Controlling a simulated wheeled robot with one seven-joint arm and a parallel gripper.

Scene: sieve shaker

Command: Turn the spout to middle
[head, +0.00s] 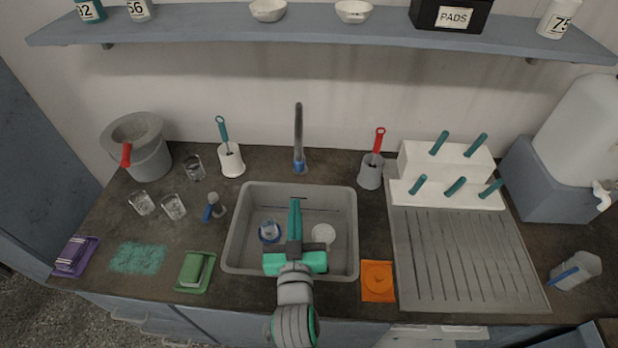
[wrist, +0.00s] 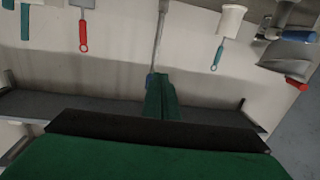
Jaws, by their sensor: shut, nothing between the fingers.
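The tap with its grey metal spout (head: 298,130) rises from a blue base behind the sink (head: 240,225). In the head view it appears as one nearly straight pipe, so I cannot tell which way its end turns. My gripper (head: 295,204) is shut and empty over the middle of the sink, its teal fingers directed at the tap. In the wrist view the spout (wrist: 161,35) runs up from just beyond the fingertips (wrist: 160,78). I see no clear contact between them.
A blue-rimmed item (head: 269,231) and a white round item (head: 323,234) lie in the sink. A white brush holder (head: 231,161) stands left of the tap, a grey one (head: 370,174) right. A shelf (head: 320,36) hangs above. A ribbed drainboard (head: 465,265) lies right.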

